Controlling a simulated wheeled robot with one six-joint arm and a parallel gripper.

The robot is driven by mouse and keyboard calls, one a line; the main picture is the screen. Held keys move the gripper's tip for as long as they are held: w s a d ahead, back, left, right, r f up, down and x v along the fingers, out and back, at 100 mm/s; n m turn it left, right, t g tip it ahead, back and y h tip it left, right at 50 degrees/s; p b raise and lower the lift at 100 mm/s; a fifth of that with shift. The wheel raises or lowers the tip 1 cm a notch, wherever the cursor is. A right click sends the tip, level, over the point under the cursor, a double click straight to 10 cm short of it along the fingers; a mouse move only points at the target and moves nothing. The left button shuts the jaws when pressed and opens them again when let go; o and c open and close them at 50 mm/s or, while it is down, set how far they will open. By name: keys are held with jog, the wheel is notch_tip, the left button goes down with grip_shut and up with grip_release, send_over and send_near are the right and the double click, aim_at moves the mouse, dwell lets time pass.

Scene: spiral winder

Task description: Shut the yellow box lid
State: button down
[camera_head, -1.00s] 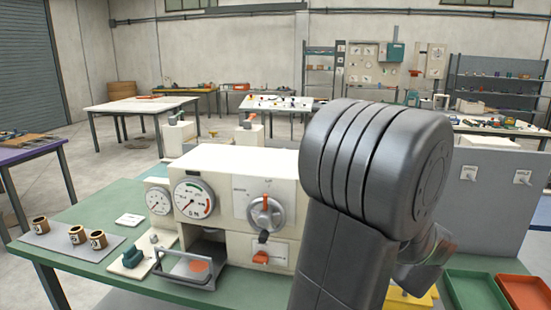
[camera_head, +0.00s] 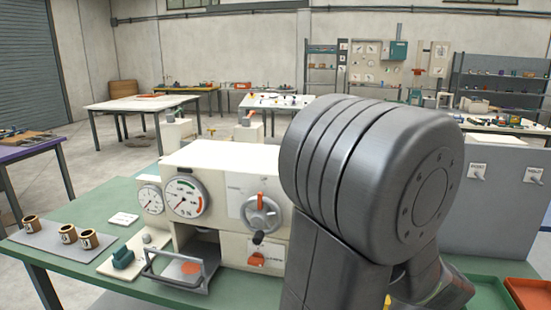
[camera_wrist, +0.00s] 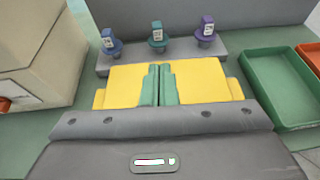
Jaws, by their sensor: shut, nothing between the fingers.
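In the head view only a small yellow patch (camera_head: 388,300) shows beside my arm, which hides the gripper.
The cream machine (camera_head: 222,166) with dials stands left of my arm; its open drawer (camera_head: 182,268) sticks out in front. The green tray (camera_wrist: 290,88) and an orange tray (camera_wrist: 312,55) are to the right.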

jog(key=shift+s+a+f+t+b, duration=0.1)
jog(key=shift+s+f+t+b, duration=0.25)
jog(key=shift+f+b, duration=0.4)
jog(key=shift+s+a+f+t+b, duration=0.1)
jog(key=shift+s+f+t+b, duration=0.2)
jog(key=shift+f+b, duration=0.45)
jog(key=t+b, duration=0.1)
jog(key=b, duration=0.2)
jog(key=shift+s+a+f+h, duration=0.1)
jog(key=shift+s+f+h, duration=0.25)
jog(key=shift+s+h, duration=0.05)
